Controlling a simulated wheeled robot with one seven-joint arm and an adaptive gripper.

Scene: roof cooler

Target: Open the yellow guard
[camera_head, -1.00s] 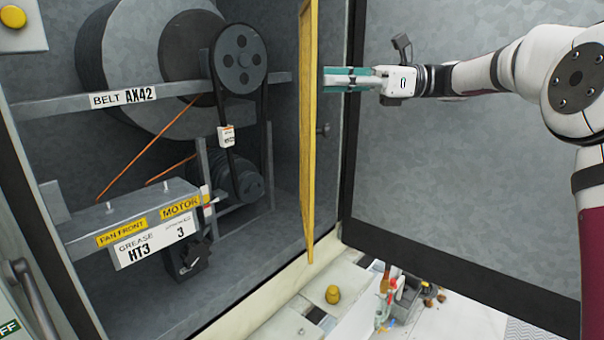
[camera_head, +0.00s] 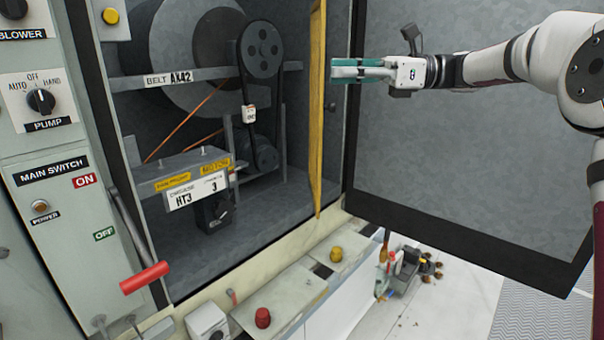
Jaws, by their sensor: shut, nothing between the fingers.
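The yellow guard (camera_head: 316,115) is a tall, thin panel seen almost edge-on. It stands swung out at the right side of the machine opening, so the belt and pulleys behind it are in plain view. My gripper (camera_head: 334,71) is shut and empty, with teal fingers pointing left. Its tips are just right of the guard's upper part in the picture. I cannot tell whether they touch it. The pulley (camera_head: 262,50) and belt sit inside the cabinet, left of the guard.
A large grey cabinet door (camera_head: 450,170) stands open behind my arm. A control panel (camera_head: 42,140) with a red-handled lever (camera_head: 145,278) is at left. A red knob (camera_head: 263,318) and yellow knob (camera_head: 336,254) sit on the ledge below. Tools (camera_head: 405,270) lie lower right.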

